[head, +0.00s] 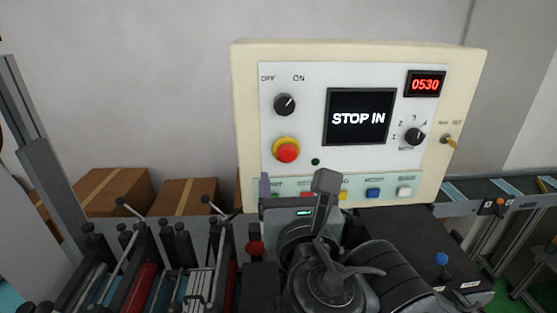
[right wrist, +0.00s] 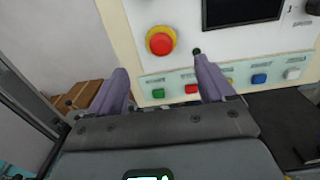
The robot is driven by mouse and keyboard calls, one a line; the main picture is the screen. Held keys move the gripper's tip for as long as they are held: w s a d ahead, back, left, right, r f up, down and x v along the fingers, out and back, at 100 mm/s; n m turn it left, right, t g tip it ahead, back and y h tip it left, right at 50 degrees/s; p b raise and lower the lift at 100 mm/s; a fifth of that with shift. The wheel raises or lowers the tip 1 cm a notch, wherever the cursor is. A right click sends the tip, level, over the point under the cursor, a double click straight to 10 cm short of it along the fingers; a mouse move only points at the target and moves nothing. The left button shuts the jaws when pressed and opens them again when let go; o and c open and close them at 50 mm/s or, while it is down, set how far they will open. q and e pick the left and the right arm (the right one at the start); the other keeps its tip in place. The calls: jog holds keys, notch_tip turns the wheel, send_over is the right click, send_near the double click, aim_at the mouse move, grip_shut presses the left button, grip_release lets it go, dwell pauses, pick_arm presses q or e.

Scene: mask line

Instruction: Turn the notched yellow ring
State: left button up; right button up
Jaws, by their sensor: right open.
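The yellow ring (head: 279,143) surrounds a red mushroom button (head: 288,152) on the left part of the upright control panel. In the right wrist view the ring (right wrist: 149,38) lies ahead of the fingers and slightly above the gap between them. Any notches are too small to make out. My right gripper (head: 295,184) is open and empty, below the ring and apart from it. Its purple fingers (right wrist: 160,72) stand wide on both sides in the wrist view; in the head view the arm hides part of the gripper. My left gripper is not in view.
The panel (head: 465,75) carries a "STOP IN" screen (head: 358,117), a black OFF/ON knob (head: 285,104), a selector knob (head: 414,136) and a key (head: 449,141). A row of coloured buttons, including a blue one (head: 373,192), runs below. Cardboard boxes (head: 115,190) stand left.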

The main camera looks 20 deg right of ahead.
aim_at(287, 154)
jog(key=x, duration=0.9)
jog(key=shift+d+r, duration=0.1)
jog(key=shift+w+d, duration=0.2)
jog(key=shift+w, duration=0.5)
